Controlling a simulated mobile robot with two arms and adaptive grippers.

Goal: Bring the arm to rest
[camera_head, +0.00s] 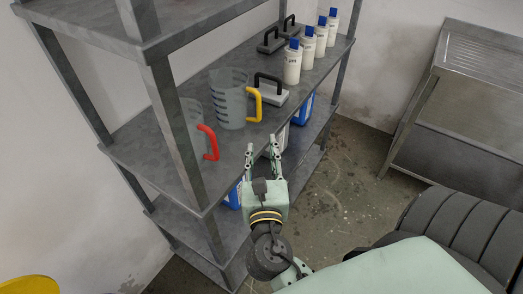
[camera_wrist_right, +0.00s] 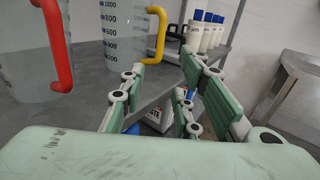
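My right gripper (camera_head: 263,152) is raised in front of the metal shelf, beside the edge of the shelf board that holds the jugs. Its fingers are apart with nothing between them, and they also show in the right wrist view (camera_wrist_right: 168,97). Its arm comes in from the bottom of the head view. The jug with the yellow handle (camera_head: 229,98) and the jug with the red handle (camera_head: 192,122) stand left of the gripper, apart from it. My left gripper is not in view.
The grey shelf (camera_head: 170,168) fills the left, with white bottles with blue caps (camera_head: 292,66) and black-handled blocks (camera_head: 270,94) on it. Blue-and-white containers (camera_head: 303,108) stand lower down. A metal table (camera_head: 465,58) is at right. Bare floor (camera_head: 345,165) lies between.

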